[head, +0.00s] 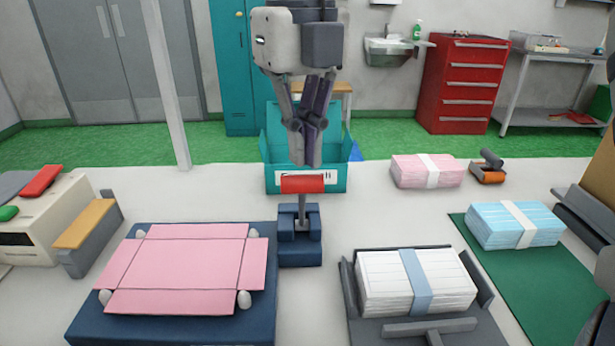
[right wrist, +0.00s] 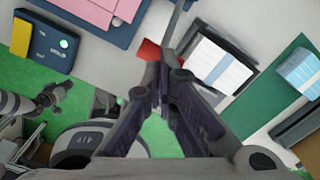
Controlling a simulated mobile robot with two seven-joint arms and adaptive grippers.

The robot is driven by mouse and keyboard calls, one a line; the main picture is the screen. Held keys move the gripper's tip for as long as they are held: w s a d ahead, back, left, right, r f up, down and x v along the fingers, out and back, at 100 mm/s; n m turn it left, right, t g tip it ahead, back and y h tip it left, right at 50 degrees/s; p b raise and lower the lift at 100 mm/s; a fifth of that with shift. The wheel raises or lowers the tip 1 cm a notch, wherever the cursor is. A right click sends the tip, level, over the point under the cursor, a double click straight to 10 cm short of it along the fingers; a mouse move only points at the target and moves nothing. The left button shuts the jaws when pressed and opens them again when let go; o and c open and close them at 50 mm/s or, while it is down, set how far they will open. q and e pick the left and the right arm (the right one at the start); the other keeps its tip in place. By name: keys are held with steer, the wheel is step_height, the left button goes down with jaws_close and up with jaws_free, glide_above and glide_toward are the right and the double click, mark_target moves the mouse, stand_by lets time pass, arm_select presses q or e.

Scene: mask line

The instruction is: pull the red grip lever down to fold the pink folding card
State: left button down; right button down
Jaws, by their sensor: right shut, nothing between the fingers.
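The red grip lever (head: 303,184) is a horizontal red bar on a thin upright rod above a dark blue base block. It stands raised, right of the pink folding card (head: 190,262), which lies flat on a dark blue plate. My right gripper (head: 305,163) is shut and empty and points down. Its tips show just above the bar, apart from it. In the right wrist view, the red bar (right wrist: 148,50) is partly hidden by the fingers; a corner of the pink card also shows. In that view, what seems to be my left gripper (right wrist: 55,95) is at the left, unclear.
A white card stack (head: 390,285) in a grey holder stands right of the lever. A teal bin (head: 275,150) is behind it. Pink (head: 410,168) and blue (head: 500,226) bundles lie right. A cream machine (head: 50,215) is left.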

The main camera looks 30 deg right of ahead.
steer(key=shift+f, duration=0.1)
arm_select(q)
steer(key=shift+r, duration=0.1)
arm_select(e)
steer(key=shift+f, duration=0.9)
arm_select(q)
steer(key=shift+w, duration=0.1)
